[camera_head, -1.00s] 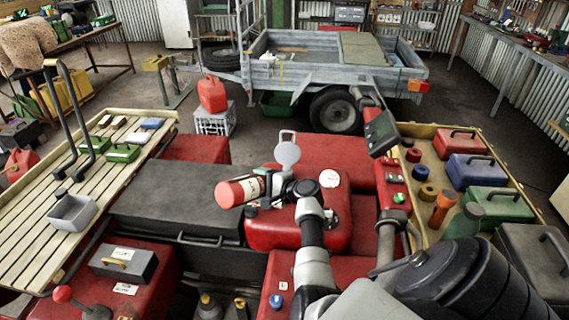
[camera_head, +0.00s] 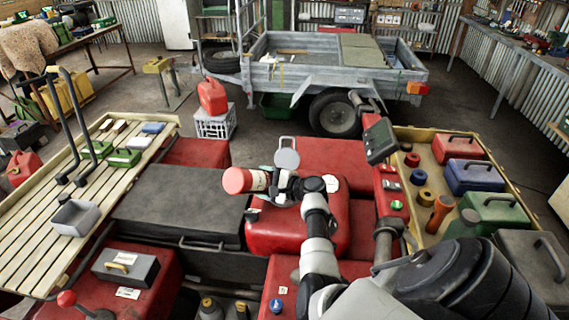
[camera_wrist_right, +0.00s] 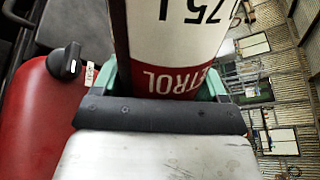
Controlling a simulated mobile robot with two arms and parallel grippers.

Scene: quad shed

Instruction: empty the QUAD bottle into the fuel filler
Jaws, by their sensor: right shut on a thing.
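My right gripper (camera_head: 279,187) is shut on the bottle (camera_head: 256,180), which has a red end and a white label. The bottle lies on its side over the red tank (camera_head: 272,232), its red end pointing left. In the right wrist view the bottle (camera_wrist_right: 180,35) stands between the green-edged fingers, with "75 L" and part of "PETROL" readable. A grey round flap (camera_head: 286,159) stands up just behind the bottle. The filler opening is not visible; the bottle and gripper may cover it. My left gripper is out of view.
The quad's handlebar display (camera_head: 380,140) stands right of the bottle. A slatted rack (camera_head: 40,215) is at the left, and a tray (camera_head: 415,225) of cans and bottles at the right. A black box (camera_head: 178,205) lies left of the tank.

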